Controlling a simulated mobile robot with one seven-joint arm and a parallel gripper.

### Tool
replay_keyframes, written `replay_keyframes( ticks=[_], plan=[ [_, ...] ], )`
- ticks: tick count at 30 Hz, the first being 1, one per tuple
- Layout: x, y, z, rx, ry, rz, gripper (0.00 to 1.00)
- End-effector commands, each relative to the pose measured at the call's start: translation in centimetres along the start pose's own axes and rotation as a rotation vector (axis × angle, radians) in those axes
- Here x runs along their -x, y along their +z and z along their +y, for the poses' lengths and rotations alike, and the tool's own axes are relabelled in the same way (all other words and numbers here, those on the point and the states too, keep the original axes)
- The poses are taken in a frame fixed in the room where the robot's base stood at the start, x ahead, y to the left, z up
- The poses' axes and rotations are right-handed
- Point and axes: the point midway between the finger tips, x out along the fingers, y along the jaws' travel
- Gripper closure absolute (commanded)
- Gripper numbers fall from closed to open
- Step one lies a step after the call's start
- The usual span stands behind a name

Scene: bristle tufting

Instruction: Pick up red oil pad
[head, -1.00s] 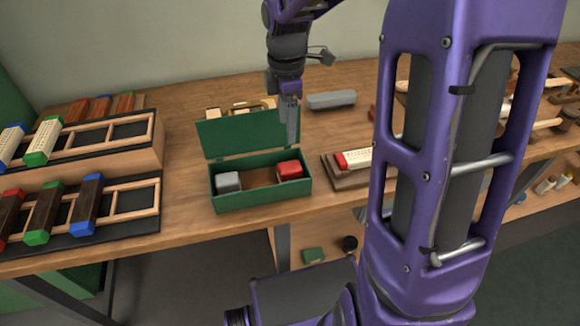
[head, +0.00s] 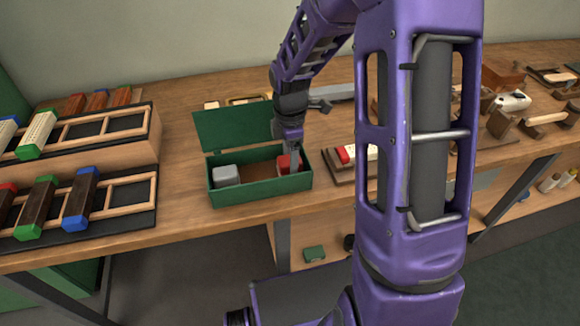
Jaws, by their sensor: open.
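The red oil pad (head: 283,163) is a small red block in the right end of an open green box (head: 262,190). My gripper (head: 295,165) points down into the box at the pad, with its fingers over the pad's right part and hiding some of it. The jaws are open; whether the fingers touch the pad I cannot tell. A grey block (head: 226,175) lies in the left end of the same box.
The box's raised green lid (head: 232,127) stands behind it. Wooden racks with coloured-end brushes (head: 80,200) are on the left. A red-ended white brush (head: 345,154) lies on a board to the right, partly behind my arm. Bare bench top lies left of the box.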

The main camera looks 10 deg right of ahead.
Motion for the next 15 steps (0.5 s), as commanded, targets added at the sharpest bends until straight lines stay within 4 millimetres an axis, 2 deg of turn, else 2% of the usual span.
replay_keyframes(
  ticks=[1,3,10,15],
  plan=[
    [-0.99,-0.07,-0.07,0.001,-0.002,0.0,0.28],
    [-1.54,-0.04,-0.07,0.0,-0.002,0.0,0.28],
    [-1.54,-0.03,-0.01,0.0,0.001,0.0,0.29],
    [-1.52,-0.03,-0.01,0.0,0.001,0.0,0.6]
  ],
)
